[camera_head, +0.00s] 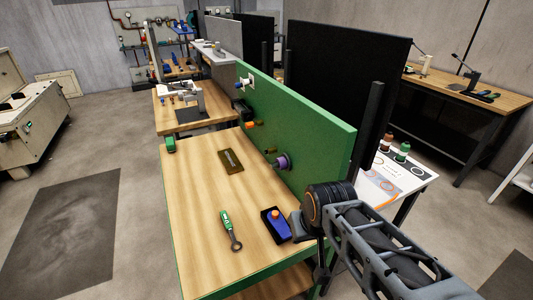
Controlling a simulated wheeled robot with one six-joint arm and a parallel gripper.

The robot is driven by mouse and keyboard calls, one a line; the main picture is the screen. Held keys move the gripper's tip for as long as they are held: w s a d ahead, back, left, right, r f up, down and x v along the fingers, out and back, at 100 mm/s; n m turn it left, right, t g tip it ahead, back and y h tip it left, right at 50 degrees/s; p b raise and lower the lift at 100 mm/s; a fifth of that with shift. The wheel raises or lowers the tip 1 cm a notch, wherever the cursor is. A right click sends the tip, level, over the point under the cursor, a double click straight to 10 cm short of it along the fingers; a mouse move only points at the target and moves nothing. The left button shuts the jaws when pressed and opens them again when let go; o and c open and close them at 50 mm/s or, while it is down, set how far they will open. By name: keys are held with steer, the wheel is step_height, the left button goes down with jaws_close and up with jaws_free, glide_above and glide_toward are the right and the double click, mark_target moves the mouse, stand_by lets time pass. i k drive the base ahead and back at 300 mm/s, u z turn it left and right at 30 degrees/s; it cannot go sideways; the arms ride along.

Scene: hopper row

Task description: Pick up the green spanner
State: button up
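The green spanner (227,222) lies flat on the wooden top of the near workbench (194,200). Its green part points away from me and its dark ring end toward me. My arm comes in from the lower right, and its dark end part stands over the bench's right edge, to the right of the spanner and apart from it. My gripper (322,272) seems to hang below that end part. It is small and dark here, and I cannot tell how its fingers stand.
A blue tool with an orange top (276,222) sits in a black tray right of the spanner. A brown plate (230,161) lies farther back. A green upright panel (300,130) with a purple knob (283,162) bounds the bench's right side.

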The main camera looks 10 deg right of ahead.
mark_target(225, 218)
steer(key=u, duration=1.35)
steer(key=i, duration=0.4)
steer(key=z, duration=0.45)
